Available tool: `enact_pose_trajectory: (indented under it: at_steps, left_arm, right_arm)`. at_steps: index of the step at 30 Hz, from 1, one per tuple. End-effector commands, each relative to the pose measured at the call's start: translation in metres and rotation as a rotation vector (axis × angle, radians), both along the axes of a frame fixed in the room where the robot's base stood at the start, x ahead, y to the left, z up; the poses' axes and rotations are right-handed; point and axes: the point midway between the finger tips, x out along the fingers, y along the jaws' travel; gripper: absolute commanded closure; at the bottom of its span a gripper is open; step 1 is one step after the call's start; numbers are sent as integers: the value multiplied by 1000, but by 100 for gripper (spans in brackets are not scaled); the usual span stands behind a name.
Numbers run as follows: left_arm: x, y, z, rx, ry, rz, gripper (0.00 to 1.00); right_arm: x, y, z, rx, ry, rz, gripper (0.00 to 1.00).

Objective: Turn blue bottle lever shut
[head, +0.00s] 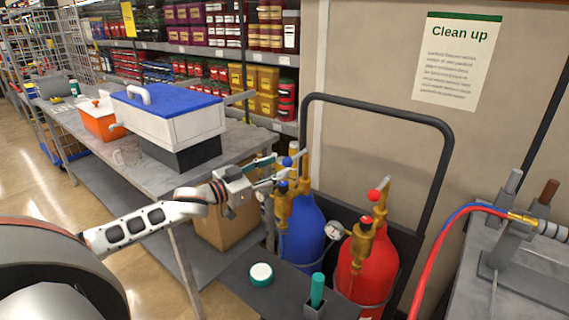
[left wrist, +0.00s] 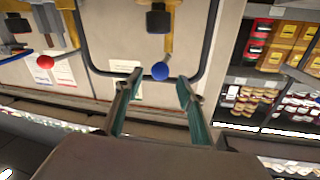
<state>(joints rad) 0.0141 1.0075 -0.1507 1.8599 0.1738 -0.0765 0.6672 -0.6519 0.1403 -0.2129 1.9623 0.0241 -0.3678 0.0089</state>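The blue bottle (head: 302,238) stands upright in a cart, with a brass valve on top. Its lever ends in a blue ball (head: 287,162), which also shows in the left wrist view (left wrist: 160,70). A second blue knob (head: 283,186) sits lower on the valve. My left gripper (head: 278,168) is at the lever, with its teal-padded fingers apart. In the left wrist view the blue ball appears between the two fingertips (left wrist: 159,81), with gaps on both sides. I cannot tell whether it is level with them in depth. My right gripper is not in view.
A red bottle (head: 366,262) with a red-ball lever (head: 374,195) stands close to the right. The cart's dark handle frame (head: 445,150) rises behind both bottles. A grey table (head: 85,125) with a blue-lidded toolbox (head: 170,115) is at left. Hoses lie on the right bench (head: 535,275).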

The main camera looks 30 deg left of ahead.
Motion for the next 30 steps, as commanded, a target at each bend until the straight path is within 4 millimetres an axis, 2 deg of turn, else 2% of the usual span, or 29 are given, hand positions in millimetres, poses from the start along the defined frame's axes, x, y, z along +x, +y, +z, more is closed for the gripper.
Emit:
enact_pose_trajectory:
  at_steps: [10, 23, 24, 28, 30]
  left_arm:
    - [31, -9, 1, 1, -1, 1, 61]
    - [37, -11, 0, 2, 0, 0, 61]
    - [37, -11, 0, 2, 0, 0, 63]
    - [37, -11, 0, 1, 1, 0, 97]
    - [37, -11, 0, 1, 1, 0, 100]
  right_arm:
    - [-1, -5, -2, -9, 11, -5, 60]
    - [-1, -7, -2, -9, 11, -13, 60]
    - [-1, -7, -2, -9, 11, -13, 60]
    - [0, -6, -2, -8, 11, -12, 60]
    - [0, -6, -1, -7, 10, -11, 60]
